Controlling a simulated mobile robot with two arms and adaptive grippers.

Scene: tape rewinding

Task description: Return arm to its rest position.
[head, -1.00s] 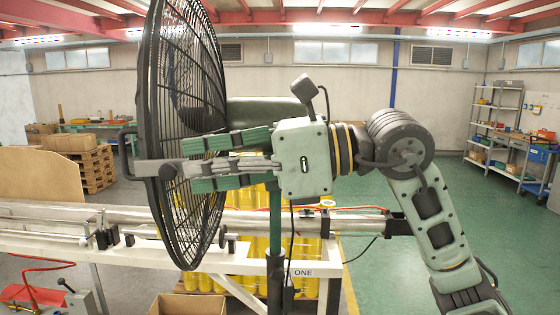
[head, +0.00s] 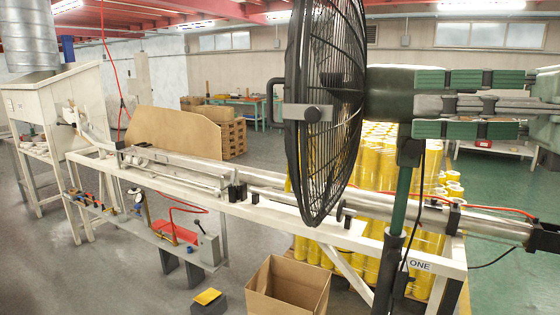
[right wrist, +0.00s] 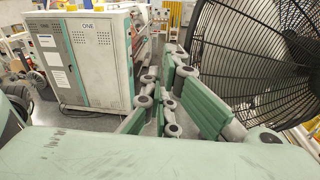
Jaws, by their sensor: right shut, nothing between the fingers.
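My right gripper (head: 418,104) is at the right of the head view, its green-padded fingers pointing left. It is shut and empty. Its tips appear just right of the black fan's dark motor housing (head: 388,94); whether they touch it cannot be told. In the right wrist view the green fingers (right wrist: 172,72) reach away from the camera, with the fan cage (right wrist: 270,60) close on their right. Most of my right arm is outside the head view. My left gripper is in neither view.
The fan (head: 325,170) stands on a green pole (head: 399,205) before a long white machine frame (head: 270,222). An open cardboard box (head: 318,292) is below. Yellow rolls (head: 375,160) are stacked behind. A grey-white cabinet (right wrist: 98,60) marked ONE stands left in the right wrist view.

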